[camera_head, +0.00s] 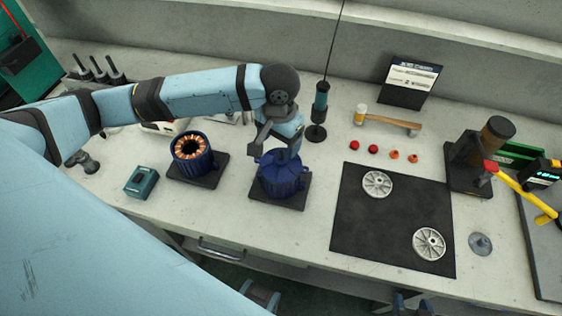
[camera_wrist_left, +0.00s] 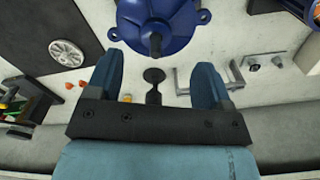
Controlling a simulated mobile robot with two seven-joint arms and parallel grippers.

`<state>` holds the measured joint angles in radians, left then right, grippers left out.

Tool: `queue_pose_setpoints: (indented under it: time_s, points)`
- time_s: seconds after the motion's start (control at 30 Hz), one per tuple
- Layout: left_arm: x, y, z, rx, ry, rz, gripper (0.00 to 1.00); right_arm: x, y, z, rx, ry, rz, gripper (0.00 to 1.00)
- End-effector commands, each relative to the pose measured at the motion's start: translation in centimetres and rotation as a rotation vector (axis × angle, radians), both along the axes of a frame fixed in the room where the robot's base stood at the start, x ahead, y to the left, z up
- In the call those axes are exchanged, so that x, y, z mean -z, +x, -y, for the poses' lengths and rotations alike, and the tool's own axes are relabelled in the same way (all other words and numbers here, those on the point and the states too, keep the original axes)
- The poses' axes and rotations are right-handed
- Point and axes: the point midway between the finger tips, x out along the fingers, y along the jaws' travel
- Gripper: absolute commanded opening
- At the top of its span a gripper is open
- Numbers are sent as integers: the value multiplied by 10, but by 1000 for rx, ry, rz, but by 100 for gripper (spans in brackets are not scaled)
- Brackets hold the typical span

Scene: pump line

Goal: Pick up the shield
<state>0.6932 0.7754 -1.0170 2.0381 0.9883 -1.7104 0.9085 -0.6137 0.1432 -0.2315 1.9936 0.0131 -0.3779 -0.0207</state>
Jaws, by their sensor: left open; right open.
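The blue part that I take for the shield (camera_head: 272,182) sits on a dark square base. It is round, with ears on its rim. The left wrist view shows it as a blue flanged body (camera_wrist_left: 175,30) with a dark shaft-like stub in its middle. My left gripper (camera_head: 284,143) is above it, pointing down. Its two fingers (camera_wrist_left: 158,75) are apart with nothing between them, and the blue part lies beyond the fingertips. My arm hides some of its top. My right gripper (camera_head: 411,302) shows only as blue fingertips, apart, at the bottom edge.
A blue housing with copper windings (camera_head: 192,150) stands left of the shield. A black mat (camera_head: 385,225) with two grey wheels lies to the right.

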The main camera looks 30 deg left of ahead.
Motion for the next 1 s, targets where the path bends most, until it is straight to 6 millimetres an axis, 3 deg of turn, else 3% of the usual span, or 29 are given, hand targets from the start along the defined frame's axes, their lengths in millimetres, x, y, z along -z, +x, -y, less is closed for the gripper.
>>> queue_pose_setpoints:
  time_s: [0.17, 0.5, 0.77, 0.87, 1.0]
  points:
    - [12, 0, 1, 0, 1, -1, 74, 0, 0, -1, 0, 1, 0, 55]
    - [56, -1, 4, 0, 1, 0, 74, -2, -1, -4, -1, 7, -1, 55]
    - [60, -1, 4, 1, 1, 2, 74, -2, -1, -4, -1, 7, -1, 55]
    - [60, -1, 4, 1, 0, 1, 56, -2, -1, -4, -1, 7, -1, 55]
    - [60, -1, 4, 1, 1, 1, 24, -2, 0, -3, -1, 6, -1, 55]
